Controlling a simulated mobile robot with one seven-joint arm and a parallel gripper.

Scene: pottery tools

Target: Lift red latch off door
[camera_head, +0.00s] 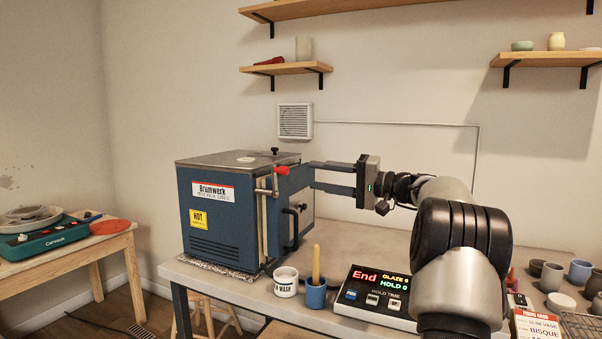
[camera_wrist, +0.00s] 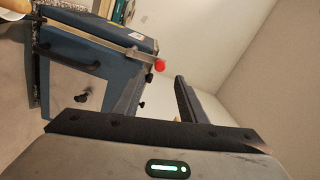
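The blue kiln (camera_head: 228,215) stands on the bench with its door (camera_head: 292,210) on the right-hand side, and the door looks closed. The latch's red knob (camera_head: 282,170) sits at the end of a metal latch bar near the door's top edge; in the wrist view the red knob (camera_wrist: 160,65) shows just beyond the fingertips. My gripper (camera_head: 314,175) is open and empty, its two fingers pointing left toward the knob. In the wrist view the fingers of my gripper (camera_wrist: 160,82) are apart, with the knob roughly in line with the gap. They do not appear to touch it.
A dark door handle (camera_head: 291,228) sticks out below the latch. A white cup (camera_head: 286,282), a blue cup (camera_head: 315,293) with a wooden handle in it and a controller (camera_head: 377,295) stand in front of the kiln. Several small pots stand at the right.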

